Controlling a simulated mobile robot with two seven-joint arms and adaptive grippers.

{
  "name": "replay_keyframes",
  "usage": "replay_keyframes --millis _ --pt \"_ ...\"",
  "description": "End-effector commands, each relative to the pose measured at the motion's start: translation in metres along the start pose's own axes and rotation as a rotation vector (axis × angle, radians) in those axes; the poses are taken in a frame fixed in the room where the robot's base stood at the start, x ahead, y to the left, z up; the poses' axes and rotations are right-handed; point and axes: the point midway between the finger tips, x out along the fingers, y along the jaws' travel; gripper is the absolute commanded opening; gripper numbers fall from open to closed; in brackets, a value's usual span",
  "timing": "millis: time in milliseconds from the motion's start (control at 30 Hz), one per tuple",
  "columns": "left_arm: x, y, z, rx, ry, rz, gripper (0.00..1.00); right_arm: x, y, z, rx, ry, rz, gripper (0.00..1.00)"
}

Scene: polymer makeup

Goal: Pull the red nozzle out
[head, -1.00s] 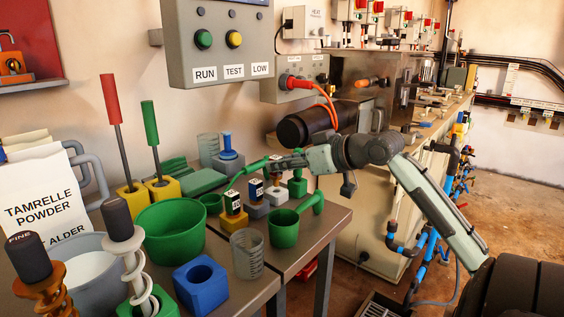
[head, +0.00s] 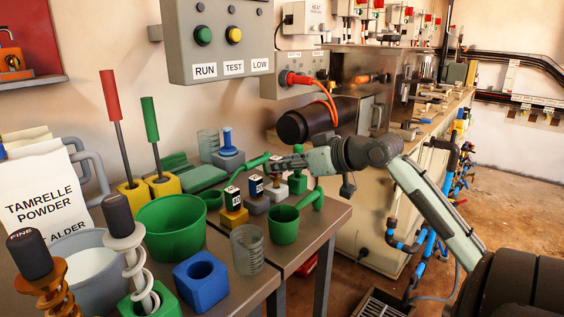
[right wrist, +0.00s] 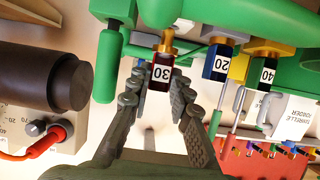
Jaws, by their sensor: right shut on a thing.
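The red nozzle (right wrist: 158,82) is a dark red block labelled 30 with a brass end, seen in the right wrist view. My right gripper (right wrist: 157,92) has its fingers on both sides of it and is shut on it. The brass end points towards a pale block; I cannot tell whether it is still seated there. In the head view my right gripper (head: 270,166) reaches over the row of nozzle blocks from the right and largely hides the red nozzle. My left gripper is not in view.
Green cups, a clear beaker (head: 247,252) and a blue block (head: 201,284) crowd the table. A dark cylinder (head: 307,124) lies behind my gripper.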

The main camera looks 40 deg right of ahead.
Motion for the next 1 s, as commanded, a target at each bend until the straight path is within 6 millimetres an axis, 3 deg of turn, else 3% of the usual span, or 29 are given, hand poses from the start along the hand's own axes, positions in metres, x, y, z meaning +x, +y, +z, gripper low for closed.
replay_keyframes --millis 900,933,1000 --pt "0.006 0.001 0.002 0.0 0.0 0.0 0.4 0.009 0.0 0.022 0.0 -0.001 0.0 0.0" --pt "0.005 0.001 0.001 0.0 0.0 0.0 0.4 0.009 0.0 0.021 0.0 0.0 0.0 0.23" --pt "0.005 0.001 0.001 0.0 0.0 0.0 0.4 0.009 0.0 0.021 0.0 -0.001 0.0 0.32"
